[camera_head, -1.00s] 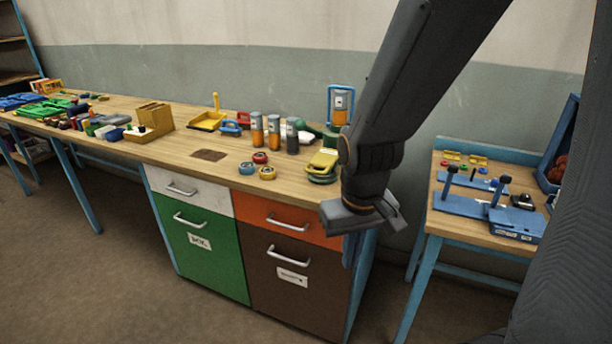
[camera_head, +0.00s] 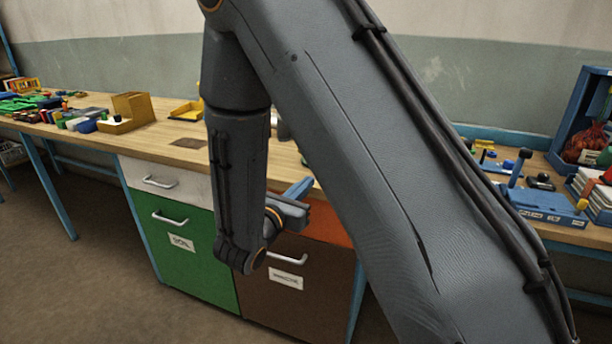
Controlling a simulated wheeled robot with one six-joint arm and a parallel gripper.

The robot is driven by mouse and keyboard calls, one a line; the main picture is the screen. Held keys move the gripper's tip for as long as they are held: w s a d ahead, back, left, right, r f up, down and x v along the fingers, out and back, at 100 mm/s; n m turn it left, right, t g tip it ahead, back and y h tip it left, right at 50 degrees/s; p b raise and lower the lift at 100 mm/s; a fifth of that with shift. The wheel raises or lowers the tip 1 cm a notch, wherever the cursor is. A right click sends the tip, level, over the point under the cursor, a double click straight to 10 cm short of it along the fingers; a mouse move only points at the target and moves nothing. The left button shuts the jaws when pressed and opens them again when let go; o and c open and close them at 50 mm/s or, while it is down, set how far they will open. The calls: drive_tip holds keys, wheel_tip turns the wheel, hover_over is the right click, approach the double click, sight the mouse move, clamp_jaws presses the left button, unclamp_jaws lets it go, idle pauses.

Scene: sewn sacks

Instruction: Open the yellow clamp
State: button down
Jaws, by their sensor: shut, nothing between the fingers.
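A small yellow part (camera_head: 581,205), which may be the yellow clamp, stands at the right end of a blue fixture (camera_head: 538,204) on the right-hand table. It is too small to tell whether it is open or shut. My gripper (camera_head: 298,192) is shut and empty, in front of the long bench's orange drawer, well left of the fixture. My wrist partly hides it. My arm crosses the middle of the view and covers part of both tables.
The long bench (camera_head: 165,146) bears a yellow tray (camera_head: 187,111), a wooden box (camera_head: 132,107) and several small parts. A blue rack (camera_head: 588,110) with a red sack (camera_head: 585,143) stands on the right-hand table. Floor is free in front of the bench.

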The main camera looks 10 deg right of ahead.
drive_tip(key=shift+n+t+y, duration=0.5)
drive_tip(key=shift+n+t, duration=0.2)
drive_tip(key=shift+t, duration=0.1)
drive_tip(key=w+d, duration=0.1)
drive_tip(key=w, duration=0.2)
drive_tip(key=w+d+p, duration=0.1)
drive_tip(key=w, duration=0.2)
drive_tip(key=w+d, duration=0.1)
drive_tip(key=w, duration=0.2)
drive_tip(key=shift+w+r, duration=0.2)
drive_tip(key=shift+w, duration=0.1)
